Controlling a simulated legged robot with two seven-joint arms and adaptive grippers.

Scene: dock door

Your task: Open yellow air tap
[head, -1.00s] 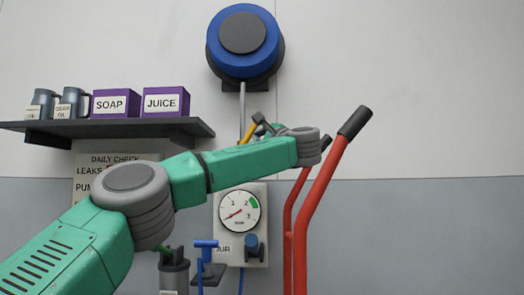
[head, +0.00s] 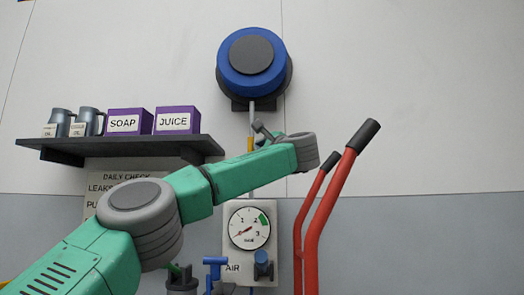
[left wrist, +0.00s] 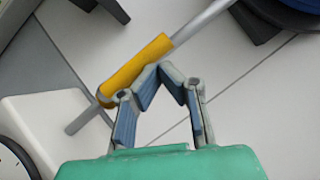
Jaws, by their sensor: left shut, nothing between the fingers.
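The yellow air tap handle (head: 250,144) shows in the head view on the grey pipe below the blue reel, partly hidden by my left arm. In the left wrist view the yellow handle (left wrist: 138,66) lies roughly in line with the grey pipe. My left gripper (head: 262,132) is beside the handle, its fingers small and partly hidden in the head view. In the left wrist view my left gripper (left wrist: 161,76) is shut and empty. Its tips are right by the handle's side; I cannot tell if they touch. My right gripper is not in view.
The blue reel (head: 252,62) is on the wall above. A dial gauge (head: 249,228) is below, its needle at the low end. Red handles (head: 335,205) stand at right. A shelf (head: 120,147) with purple boxes and jugs is at left.

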